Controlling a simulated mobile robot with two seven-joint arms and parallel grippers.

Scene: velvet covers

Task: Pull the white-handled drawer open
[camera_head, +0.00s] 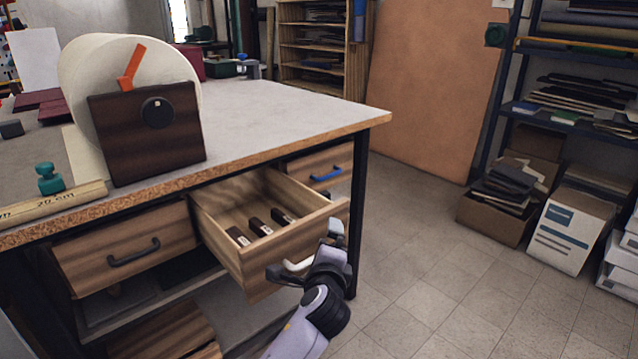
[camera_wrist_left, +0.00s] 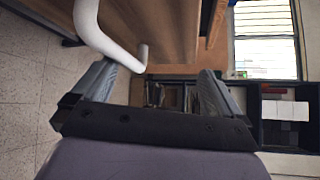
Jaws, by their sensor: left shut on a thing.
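The white-handled drawer (camera_head: 262,250) is pulled well out from under the bench, in the middle of the head view. Three small dark blocks with pale labels (camera_head: 260,226) lie inside it. Its white handle (camera_head: 294,267) is on the drawer front, and shows large at the top left of the left wrist view (camera_wrist_left: 92,25). My right gripper is in neither view.
A black-handled drawer (camera_head: 125,255) is at the left and a blue-handled drawer (camera_head: 325,172) at the right, both closed. The bench top (camera_head: 270,110) carries a large pale roll, a dark square panel (camera_head: 148,150) and a ruler. Boxes (camera_head: 570,228) stand far right; tiled floor is clear.

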